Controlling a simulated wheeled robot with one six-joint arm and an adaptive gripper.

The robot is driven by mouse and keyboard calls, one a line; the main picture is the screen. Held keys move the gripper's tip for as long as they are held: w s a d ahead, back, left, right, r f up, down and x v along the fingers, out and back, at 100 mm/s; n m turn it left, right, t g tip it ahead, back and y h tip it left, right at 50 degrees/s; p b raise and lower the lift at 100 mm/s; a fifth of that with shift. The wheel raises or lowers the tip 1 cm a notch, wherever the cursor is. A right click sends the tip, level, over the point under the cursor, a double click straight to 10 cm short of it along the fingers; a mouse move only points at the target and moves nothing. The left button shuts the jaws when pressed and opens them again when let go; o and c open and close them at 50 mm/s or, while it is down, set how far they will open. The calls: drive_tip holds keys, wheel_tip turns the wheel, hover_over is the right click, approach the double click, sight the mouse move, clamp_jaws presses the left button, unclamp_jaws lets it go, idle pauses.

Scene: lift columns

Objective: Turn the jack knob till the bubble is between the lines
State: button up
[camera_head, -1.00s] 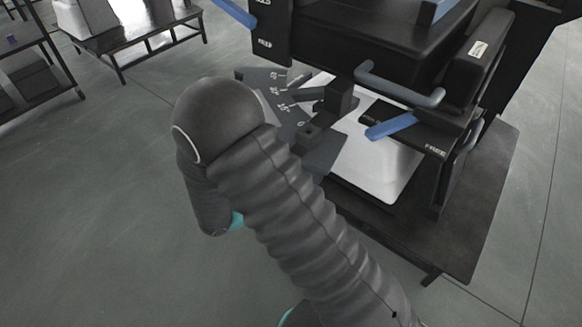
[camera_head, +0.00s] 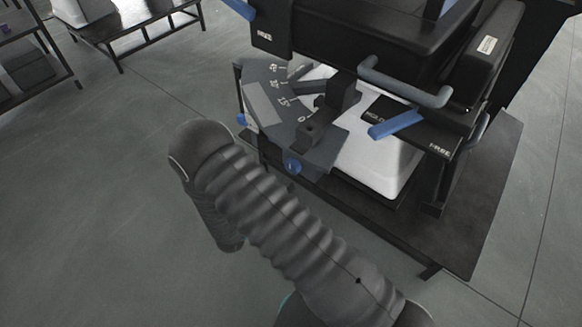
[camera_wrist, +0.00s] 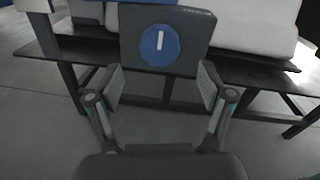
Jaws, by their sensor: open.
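A round blue knob (camera_wrist: 159,45) with a white line on its face sits on the front of a grey block in the wrist view. The white line stands nearly upright. In the head view a blue knob (camera_head: 292,166) shows at the front edge of a grey angle plate (camera_head: 262,105). A second small blue knob (camera_head: 241,119) is at that plate's left corner. My gripper (camera_wrist: 161,88) is open and empty, with its fingers spread below and either side of the knob, apart from it. My gripper is hidden in the head view. I cannot make out a bubble or its lines.
A black machine with a grey tube handle (camera_head: 400,84) and a blue lever (camera_head: 395,125) stands on a dark table (camera_head: 470,210). A white slab (camera_head: 385,165) lies under it. Another bench (camera_head: 135,35) is at the upper left.

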sight(290, 169)
drive_tip(key=x, duration=0.7)
drive_tip(key=c, duration=1.2)
